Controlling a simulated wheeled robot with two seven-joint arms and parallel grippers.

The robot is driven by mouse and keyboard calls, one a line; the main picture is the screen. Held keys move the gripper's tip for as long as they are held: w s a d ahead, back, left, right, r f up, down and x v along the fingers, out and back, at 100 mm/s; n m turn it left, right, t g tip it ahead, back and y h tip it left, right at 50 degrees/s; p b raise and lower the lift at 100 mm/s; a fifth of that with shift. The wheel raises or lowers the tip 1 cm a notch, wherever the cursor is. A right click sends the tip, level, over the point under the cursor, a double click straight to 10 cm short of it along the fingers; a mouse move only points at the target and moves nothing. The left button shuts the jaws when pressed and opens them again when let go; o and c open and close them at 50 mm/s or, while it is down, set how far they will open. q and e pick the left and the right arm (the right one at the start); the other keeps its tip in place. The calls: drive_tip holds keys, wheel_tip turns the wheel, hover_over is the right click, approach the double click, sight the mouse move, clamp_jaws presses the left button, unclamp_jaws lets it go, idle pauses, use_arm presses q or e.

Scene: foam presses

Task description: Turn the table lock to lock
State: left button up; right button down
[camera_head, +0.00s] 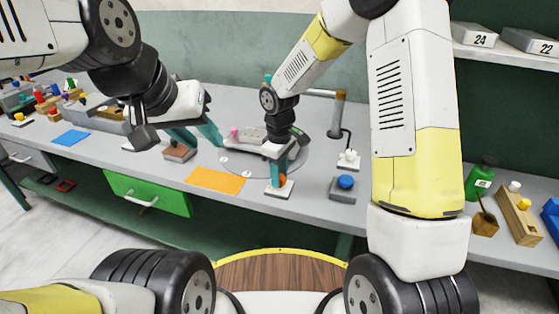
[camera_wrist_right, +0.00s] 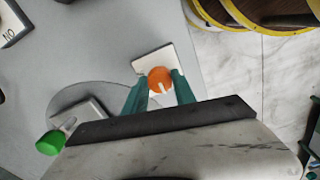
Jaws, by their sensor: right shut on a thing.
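The table lock is an orange round knob (camera_wrist_right: 160,79) on a pale square plate (camera_wrist_right: 150,62) near the table's front edge. In the head view the plate (camera_head: 280,188) also shows, with the knob (camera_head: 282,178) partly hidden between the fingers. My right gripper (camera_head: 281,172) points down over it, and its teal fingers are shut on the orange knob; they also show in the right wrist view (camera_wrist_right: 160,88). A white mark shows on the knob. My left gripper (camera_head: 199,139) is apart from it, to the left, with its teal fingers spread and nothing seen between them.
A round turntable (camera_head: 305,158) lies behind the lock. A blue button on a grey box (camera_head: 343,189) stands to the right. An orange mat (camera_head: 216,180) and a brown block (camera_head: 180,152) lie to the left. A lamp-like post (camera_head: 337,112) rises behind. A green drawer (camera_head: 148,194) is below.

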drive_tip(key=c, duration=1)
unclamp_jaws()
wheel_tip(320, 180, up, 8)
drive_tip(key=shift+f, duration=0.25)
drive_tip(key=shift+r, duration=0.2)
